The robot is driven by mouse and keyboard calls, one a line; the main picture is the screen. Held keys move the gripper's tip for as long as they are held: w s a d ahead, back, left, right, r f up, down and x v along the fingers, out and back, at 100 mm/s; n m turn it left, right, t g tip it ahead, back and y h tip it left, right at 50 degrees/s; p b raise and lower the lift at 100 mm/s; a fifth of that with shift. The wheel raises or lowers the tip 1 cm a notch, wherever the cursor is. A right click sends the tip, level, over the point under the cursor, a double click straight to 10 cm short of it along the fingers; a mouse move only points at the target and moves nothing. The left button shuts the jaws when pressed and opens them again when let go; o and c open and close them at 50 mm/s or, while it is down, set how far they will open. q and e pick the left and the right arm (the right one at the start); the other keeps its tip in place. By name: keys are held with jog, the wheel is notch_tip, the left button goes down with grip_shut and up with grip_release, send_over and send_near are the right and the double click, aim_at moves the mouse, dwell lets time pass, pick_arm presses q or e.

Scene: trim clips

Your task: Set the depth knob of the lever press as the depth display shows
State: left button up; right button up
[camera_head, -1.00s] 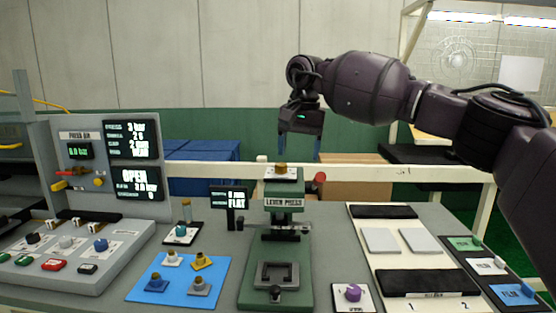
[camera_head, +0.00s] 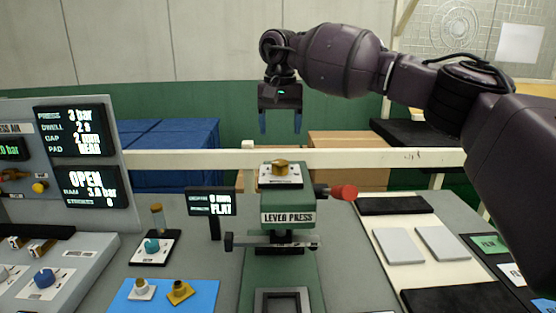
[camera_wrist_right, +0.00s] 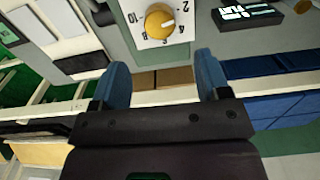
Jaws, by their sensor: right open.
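The lever press (camera_head: 287,218) is green and stands mid-picture in the head view. Its depth knob (camera_head: 281,168) is brass-coloured and sits on a white dial plate on top. In the right wrist view the knob (camera_wrist_right: 160,22) shows with dial numbers around it, 10 and 2 among them. The depth display (camera_head: 210,203) left of the press reads "mm" and "FLAT"; its digit is too blurred to be sure. My right gripper (camera_head: 280,125) is open and empty, pointing down, and appears above the knob, apart from it. My left gripper is not in view.
The press's red-ended lever (camera_head: 342,192) sticks out to the right. A control panel (camera_head: 85,155) with screens stands at the left. A blue mat (camera_head: 160,296) with small parts lies in front. Pale pads (camera_head: 398,246) lie at the right.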

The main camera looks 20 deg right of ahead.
aim_at(280, 161)
notch_tip(280, 161, down, 9)
jog(key=shift+f, duration=0.2)
dwell(0.4)
jog(key=c, duration=0.9)
